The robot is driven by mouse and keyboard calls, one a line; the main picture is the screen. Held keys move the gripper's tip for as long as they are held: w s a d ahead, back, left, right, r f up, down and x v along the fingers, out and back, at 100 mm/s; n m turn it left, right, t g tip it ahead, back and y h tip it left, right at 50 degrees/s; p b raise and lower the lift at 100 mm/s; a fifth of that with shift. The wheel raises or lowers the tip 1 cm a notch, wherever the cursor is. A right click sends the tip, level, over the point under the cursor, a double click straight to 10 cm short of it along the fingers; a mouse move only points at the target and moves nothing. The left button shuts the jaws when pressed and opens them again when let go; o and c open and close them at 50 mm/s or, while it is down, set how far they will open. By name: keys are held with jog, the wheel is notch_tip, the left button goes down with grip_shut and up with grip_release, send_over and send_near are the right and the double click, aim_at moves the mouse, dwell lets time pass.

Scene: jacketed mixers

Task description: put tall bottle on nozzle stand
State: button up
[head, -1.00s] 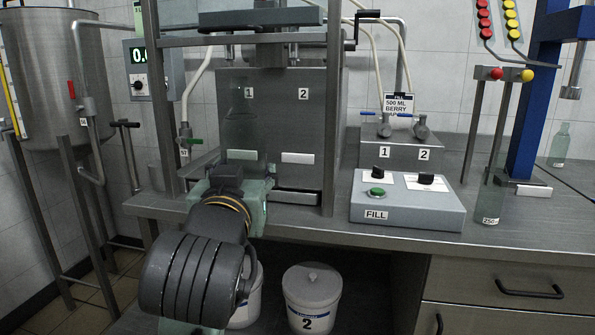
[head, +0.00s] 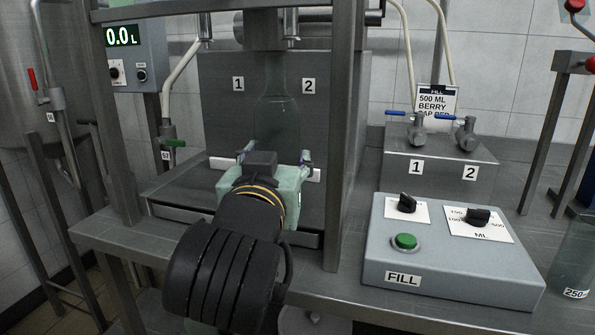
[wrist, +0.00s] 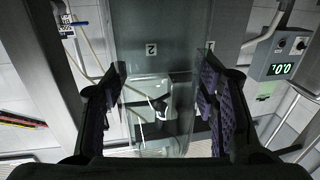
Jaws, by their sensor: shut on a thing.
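A tall clear bottle (head: 277,112) stands roughly upright in my gripper (head: 275,156), in front of the grey back plate of the nozzle stand (head: 222,110). The bottle lies between labels 1 and 2 in the head view, and its lower part is hidden by my gripper. In the wrist view the see-through bottle (wrist: 160,125) is between the two dark finger pads of my gripper (wrist: 162,85). Nozzles hang above at left (head: 205,28) and right (head: 291,26). I cannot tell whether the bottle touches the stand's base (head: 172,190).
Steel posts (head: 345,140) frame the stand on both sides. A fill control box (head: 450,262) and a valve block (head: 440,170) are at the right. Another clear bottle (head: 575,255) marked 250 stands at the far right. A readout (head: 123,37) shows 0.0 L.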

jog(key=w+f+p, duration=0.1)
jog(key=w+p, duration=0.3)
jog(key=w, duration=0.1)
jog(key=w+d+f+p, duration=0.1)
jog(key=w+p, duration=0.4)
jog(key=w, duration=0.1)
jog(key=w+d+f+p, duration=0.1)
jog(key=w+p, duration=0.4)
jog(key=w, duration=0.1)
jog(key=shift+w, duration=0.2)
jog(key=shift+f, duration=0.15)
jog(key=shift+f, duration=0.2)
jog(key=o, duration=1.4)
jog(key=shift+o, duration=0.2)
